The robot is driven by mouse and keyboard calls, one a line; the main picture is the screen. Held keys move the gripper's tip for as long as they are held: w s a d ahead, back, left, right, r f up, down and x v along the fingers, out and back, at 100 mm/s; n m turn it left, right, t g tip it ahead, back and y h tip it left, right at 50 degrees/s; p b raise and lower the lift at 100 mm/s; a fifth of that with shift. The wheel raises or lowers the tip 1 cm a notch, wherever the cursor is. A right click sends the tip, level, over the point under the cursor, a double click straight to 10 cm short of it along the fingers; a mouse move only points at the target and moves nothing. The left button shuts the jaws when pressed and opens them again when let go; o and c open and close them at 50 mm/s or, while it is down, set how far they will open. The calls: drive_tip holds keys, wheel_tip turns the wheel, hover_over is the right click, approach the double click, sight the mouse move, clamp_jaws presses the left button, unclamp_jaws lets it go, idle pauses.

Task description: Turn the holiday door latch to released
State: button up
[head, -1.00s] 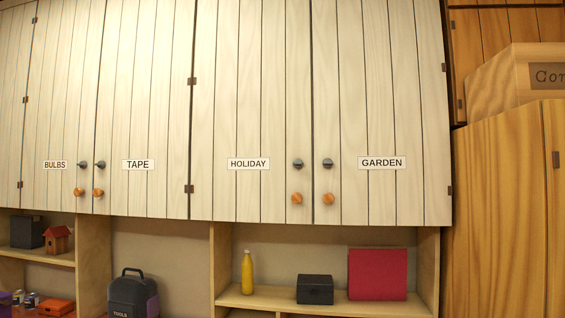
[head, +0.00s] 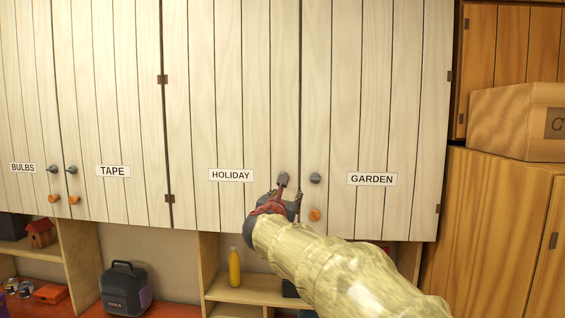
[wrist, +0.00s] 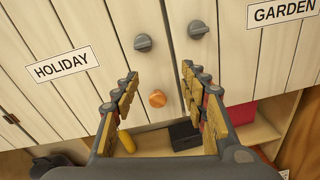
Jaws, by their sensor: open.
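The HOLIDAY door (head: 232,110) is shut. Its dark grey latch (wrist: 143,42) is a small turning knob near the door's right edge, lying beyond my fingertips in the wrist view. An orange knob (wrist: 157,98) sits below it and shows between my fingers. My gripper (wrist: 159,75) is open and empty, below and in front of the latch, with no visible contact. In the head view my gripper (head: 276,200) and forearm cover the HOLIDAY orange knob, and the latch (head: 283,179) shows just above the gripper.
The GARDEN door (head: 370,110) adjoins on the right, with its own grey latch (head: 315,178) and orange knob (head: 314,214). TAPE (head: 113,120) and BULBS doors are on the left. Below is an open shelf with a yellow bottle (head: 235,267). A wooden cabinet (head: 490,230) stands at right.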

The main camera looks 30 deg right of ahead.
drive_tip(key=w+d+r+n+t+p, duration=0.1)
drive_tip(key=w+d+r+n+p, duration=0.1)
drive_tip(key=w, duration=0.7)
drive_tip(key=shift+w+d+r+n+p, duration=0.25)
drive_tip(key=shift+d+r+n+p, duration=0.15)
drive_tip(key=shift+d, duration=0.65)
drive_tip(key=shift+c, duration=1.4)
drive_tip(key=c, duration=0.8)
clamp_jaws()
